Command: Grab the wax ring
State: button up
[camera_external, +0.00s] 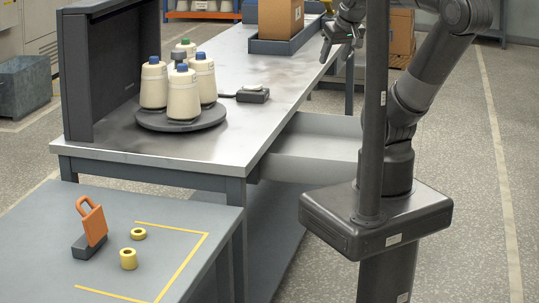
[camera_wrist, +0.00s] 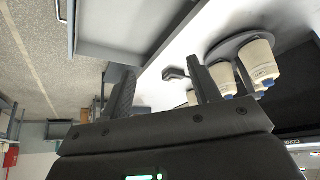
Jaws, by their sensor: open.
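Two yellow ring-shaped pieces lie on the near grey table: a low ring (camera_external: 138,234) with a dark hole, and a taller yellow roll (camera_external: 128,259) in front of it. A small pale disc (camera_external: 253,87) sits on a dark box on the metal worktable. I cannot tell for sure which of these is the wax ring. My gripper (camera_external: 338,50) is open and empty above the worktable's far right edge, well apart from all three. In the wrist view, my gripper's two fingers (camera_wrist: 163,88) are spread, with the dark box (camera_wrist: 174,73) seen beyond them.
Several cream bobbins (camera_external: 184,98) stand on a round dark tray (camera_external: 182,120) beside an upright dark panel (camera_external: 112,70). An open drawer (camera_external: 315,150) juts from the worktable. A cardboard box (camera_external: 279,18) stands at the back.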

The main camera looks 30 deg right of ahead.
jog(key=shift+o, duration=0.3)
jog(key=w+a+r+n+g+y, duration=0.1)
jog(key=w+a+n, duration=0.1)
jog(key=w+a, duration=0.5)
jog(key=w+a+r+n+g, duration=0.15)
jog(key=w+a, duration=0.25)
jog(key=a, duration=0.6)
jog(key=a+f+n+g, duration=0.1)
jog(key=a+f+n, duration=0.15)
jog(key=a, duration=0.85)
jog(key=a+f+n, duration=0.1)
jog(key=a+f, duration=0.2)
jog(key=a, duration=0.7)
jog(key=n+g+h, duration=0.1)
jog(key=n+g, duration=0.1)
jog(key=n, duration=0.3)
send_over(116, 262)
jog(key=s, duration=0.1)
notch_tip(116, 262, down, 21)
notch_tip(116, 262, down, 11)
jog(key=shift+s+r, duration=0.1)
jog(key=shift+r, duration=0.05)
